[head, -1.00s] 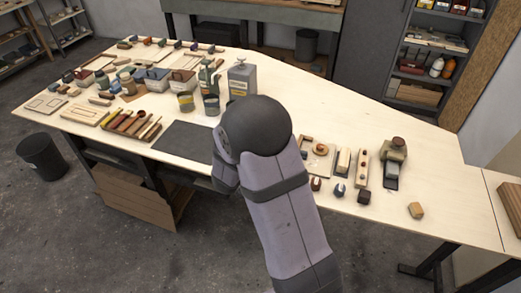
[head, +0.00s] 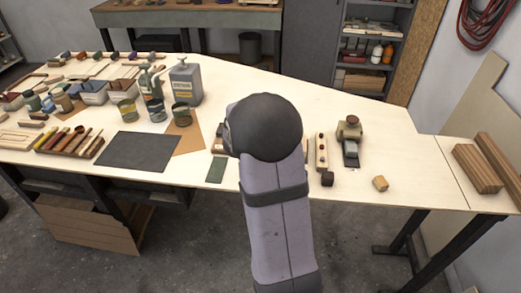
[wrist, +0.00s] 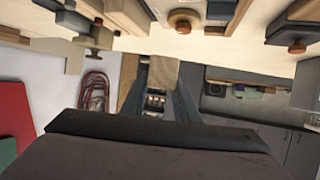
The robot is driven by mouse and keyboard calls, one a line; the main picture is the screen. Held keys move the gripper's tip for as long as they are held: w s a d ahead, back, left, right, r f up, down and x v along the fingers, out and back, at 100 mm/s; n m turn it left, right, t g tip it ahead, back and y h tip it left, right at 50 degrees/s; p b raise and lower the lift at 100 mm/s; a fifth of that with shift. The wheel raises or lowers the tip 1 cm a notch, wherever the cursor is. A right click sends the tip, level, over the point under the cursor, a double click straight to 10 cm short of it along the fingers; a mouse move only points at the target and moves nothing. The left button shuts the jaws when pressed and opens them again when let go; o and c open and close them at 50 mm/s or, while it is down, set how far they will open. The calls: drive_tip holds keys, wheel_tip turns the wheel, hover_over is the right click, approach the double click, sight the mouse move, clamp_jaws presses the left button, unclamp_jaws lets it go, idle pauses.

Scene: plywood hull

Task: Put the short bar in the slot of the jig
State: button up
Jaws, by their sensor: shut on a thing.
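My gripper (wrist: 164,86) is shut on a pale wooden piece (wrist: 164,74), which looks like the short bar; its far end is hard to make out against the bench. In the head view my arm hides the gripper and this piece. The jig is not clear. In the wrist view, where the bench appears at the top, a wooden part with a round knob (wrist: 184,22) sits beyond the held piece and may belong to it. I cannot see a slot. Whether the held piece touches anything there cannot be told.
A long block with dark knobs (head: 321,152) and an olive plane-like tool (head: 349,141) stand right of my arm. Tins (head: 181,115) stand left. The bench right of the tool is mostly clear.

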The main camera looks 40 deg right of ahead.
drive_tip(key=d, duration=0.1)
drive_tip(key=d+r, duration=0.1)
drive_tip(key=w+d+b, duration=0.1)
drive_tip(key=shift+r, duration=0.3)
drive_tip(key=shift+w+r+n+t+y, duration=0.35)
drive_tip(key=shift+w+r+t, duration=0.2)
drive_tip(key=shift+w, duration=0.3)
drive_tip(key=shift+w+a+f+n+t+y, duration=0.9)
drive_tip(key=shift+w+a+n+t, duration=0.75)
drive_tip(key=shift+w, duration=0.95)
drive_tip(key=shift+a+f, duration=0.15)
drive_tip(key=shift+f, duration=2.3)
drive_tip(key=shift+a+f, duration=0.15)
drive_tip(key=shift+f, duration=2.25)
drive_tip(key=shift+f, duration=0.15)
drive_tip(key=o, duration=0.8)
drive_tip(key=shift+o, duration=0.2)
